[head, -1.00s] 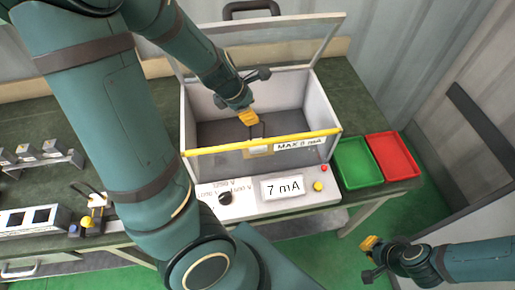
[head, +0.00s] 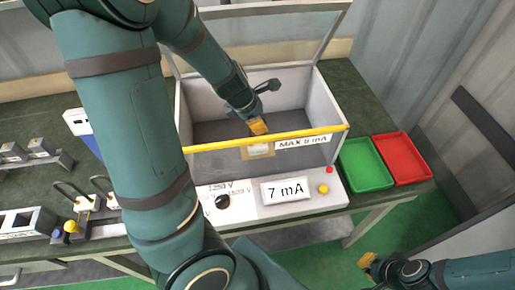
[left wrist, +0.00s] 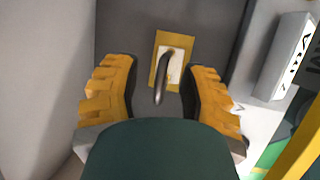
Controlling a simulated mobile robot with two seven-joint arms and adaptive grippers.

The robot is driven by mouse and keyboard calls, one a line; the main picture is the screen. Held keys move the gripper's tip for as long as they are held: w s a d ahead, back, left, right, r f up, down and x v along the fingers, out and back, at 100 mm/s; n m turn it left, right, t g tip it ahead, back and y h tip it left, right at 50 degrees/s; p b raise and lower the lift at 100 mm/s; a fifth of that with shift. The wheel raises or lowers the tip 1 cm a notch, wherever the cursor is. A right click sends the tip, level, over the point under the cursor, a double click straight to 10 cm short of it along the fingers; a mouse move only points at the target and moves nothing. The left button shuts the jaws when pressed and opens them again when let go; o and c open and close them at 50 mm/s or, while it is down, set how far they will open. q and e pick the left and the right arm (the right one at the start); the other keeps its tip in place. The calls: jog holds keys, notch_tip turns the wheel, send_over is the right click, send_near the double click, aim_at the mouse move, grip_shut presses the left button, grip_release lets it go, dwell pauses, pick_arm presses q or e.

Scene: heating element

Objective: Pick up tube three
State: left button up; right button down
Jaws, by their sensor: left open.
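A grey metal tube (left wrist: 161,84) stands on a white base with a yellow plate (left wrist: 158,45), inside the test box, in the left wrist view. In the head view the yellow-framed white base (head: 258,151) shows behind the box's clear front; the tube is mostly hidden by my gripper. My left gripper (head: 259,129) is inside the box, just above that base. Its orange fingers (left wrist: 162,98) are open on either side of the tube in the wrist view, with gaps showing. No number is readable on the tube. My right gripper (head: 369,264) hangs at the lower right, away from the table.
The box has a raised lid and a yellow front rim (head: 215,144). A panel reading 7 mA (head: 286,190) is in front. A green tray (head: 365,165) and a red tray (head: 402,158) lie right. Bent tubes on a holder (head: 85,205) stand left, partly behind my arm.

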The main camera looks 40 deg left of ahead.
pick_arm(q)
grip_shut()
dwell(0.4)
